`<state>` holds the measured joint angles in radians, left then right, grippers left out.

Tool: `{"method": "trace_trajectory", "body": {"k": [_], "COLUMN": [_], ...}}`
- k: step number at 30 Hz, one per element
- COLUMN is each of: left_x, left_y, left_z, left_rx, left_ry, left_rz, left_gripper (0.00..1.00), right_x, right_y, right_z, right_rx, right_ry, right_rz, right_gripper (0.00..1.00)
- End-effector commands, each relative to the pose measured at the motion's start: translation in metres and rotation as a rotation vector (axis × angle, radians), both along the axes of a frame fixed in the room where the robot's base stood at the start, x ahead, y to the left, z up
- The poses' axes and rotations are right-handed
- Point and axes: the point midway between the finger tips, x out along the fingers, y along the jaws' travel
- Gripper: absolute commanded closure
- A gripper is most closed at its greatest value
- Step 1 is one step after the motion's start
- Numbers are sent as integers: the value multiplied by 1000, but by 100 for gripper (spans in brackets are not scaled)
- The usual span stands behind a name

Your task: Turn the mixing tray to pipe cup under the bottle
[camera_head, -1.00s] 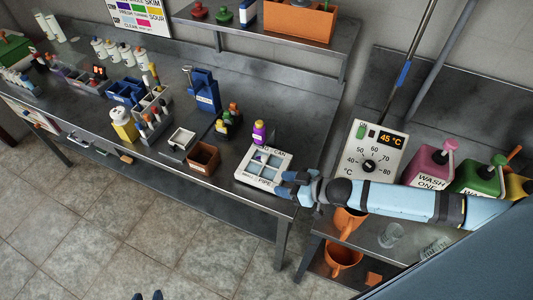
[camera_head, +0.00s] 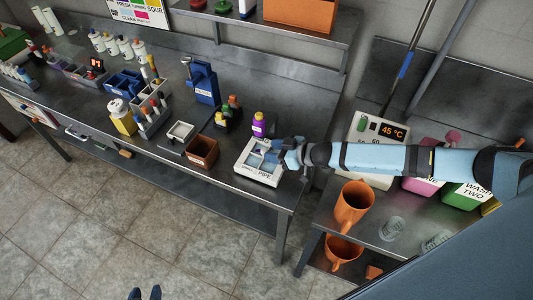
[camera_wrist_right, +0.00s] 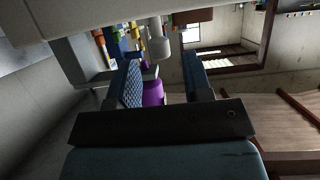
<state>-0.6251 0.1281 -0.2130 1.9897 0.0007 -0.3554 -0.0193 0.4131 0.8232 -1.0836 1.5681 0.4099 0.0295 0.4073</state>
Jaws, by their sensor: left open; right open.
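The mixing tray (camera_head: 250,178) is a white square tray with pale blue cups near the front right corner of the bench; its front edge reads PIPE. The purple bottle (camera_head: 259,126) with a yellow cap stands upright just behind it. My right gripper (camera_head: 277,152) is open over the tray's back right part and hides that side; I cannot tell whether it touches. In the right wrist view, purple (camera_wrist_right: 152,93) shows between the open fingers (camera_wrist_right: 163,82). My left gripper (camera_head: 145,294) is open at the bottom edge, far from the tray.
A brown box (camera_head: 202,153) stands just left of the tray, with a small white dish (camera_head: 181,132) beyond. A blue device (camera_head: 202,82) and dark bottle holder (camera_head: 228,115) stand behind. The temperature box (camera_head: 366,130) and orange jug (camera_head: 354,205) are right.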

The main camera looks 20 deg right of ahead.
Motion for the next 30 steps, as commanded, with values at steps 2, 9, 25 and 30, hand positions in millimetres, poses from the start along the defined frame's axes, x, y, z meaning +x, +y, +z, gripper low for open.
{"method": "trace_trajectory", "body": {"k": [2, 9, 25, 30], "left_x": [-1, -1, 1, 0], "left_y": [1, -1, -3, -3], "left_z": [-14, -23, -21, -21], "left_rx": [6, 3, -2, -2], "left_ry": [4, 10, 8, 9], "left_rz": [-8, -11, -10, -10], "left_gripper": [57, 57, 57, 57], "right_x": [9, 20, 20, 21], "right_y": [8, 18, 18, 18], "right_z": [-9, -13, -12, -12], "right_rx": [1, -1, -1, 0], "right_ry": [0, 1, 1, 0], "right_rz": [1, 0, 0, -1], "right_gripper": [54, 54, 100, 100]}}
